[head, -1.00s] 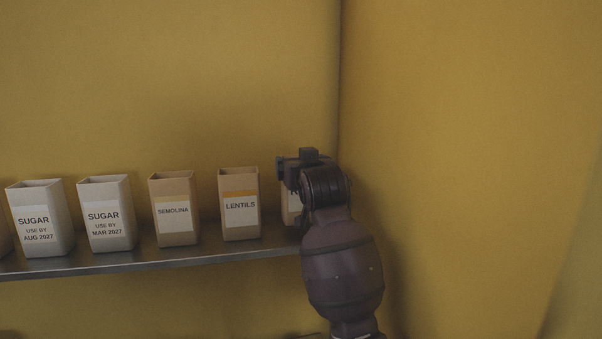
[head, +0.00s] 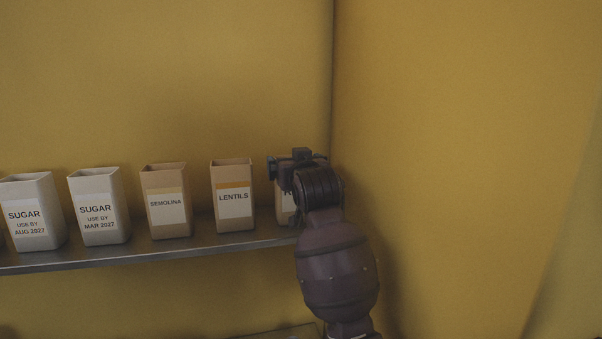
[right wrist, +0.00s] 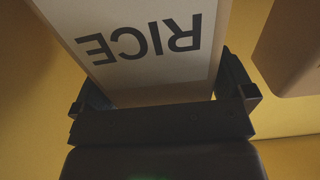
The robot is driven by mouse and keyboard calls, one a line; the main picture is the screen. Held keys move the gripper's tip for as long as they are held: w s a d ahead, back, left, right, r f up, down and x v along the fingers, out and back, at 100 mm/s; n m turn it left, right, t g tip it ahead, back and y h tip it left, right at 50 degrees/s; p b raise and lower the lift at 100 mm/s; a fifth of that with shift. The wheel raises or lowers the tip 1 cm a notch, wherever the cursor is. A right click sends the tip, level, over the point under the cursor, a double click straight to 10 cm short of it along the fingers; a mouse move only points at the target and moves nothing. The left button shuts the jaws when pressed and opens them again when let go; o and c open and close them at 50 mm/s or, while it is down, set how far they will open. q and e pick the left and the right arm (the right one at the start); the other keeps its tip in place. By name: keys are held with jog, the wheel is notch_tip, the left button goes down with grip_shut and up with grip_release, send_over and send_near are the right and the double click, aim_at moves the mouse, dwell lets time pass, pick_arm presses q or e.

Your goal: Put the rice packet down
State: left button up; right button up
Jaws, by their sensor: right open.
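The rice packet (head: 284,204) is at the right end of the shelf, just right of the lentils packet, and looks upright at shelf level. My right arm hides most of it in the head view. In the right wrist view the rice packet (right wrist: 150,45) shows its white label with RICE upside down. My right gripper (head: 297,160) is at the packet, and in the right wrist view the gripper (right wrist: 160,88) is open, with a finger on either side of the packet. A small gap shows at the right finger. My left gripper is out of view.
The lentils packet (head: 232,190), semolina packet (head: 166,200) and two sugar packets (head: 99,205) (head: 30,212) stand in a row on the steel shelf (head: 165,252). The yellow walls meet in a corner just right of my right gripper.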

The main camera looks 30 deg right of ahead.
pick_arm(q)
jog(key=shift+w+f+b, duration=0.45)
jog(key=shift+b, duration=0.55)
pick_arm(e)
jog(key=v, duration=1.1)
jog(key=shift+s, duration=0.35)
jog(key=shift+a+f, duration=0.1)
jog(key=shift+f, duration=0.05)
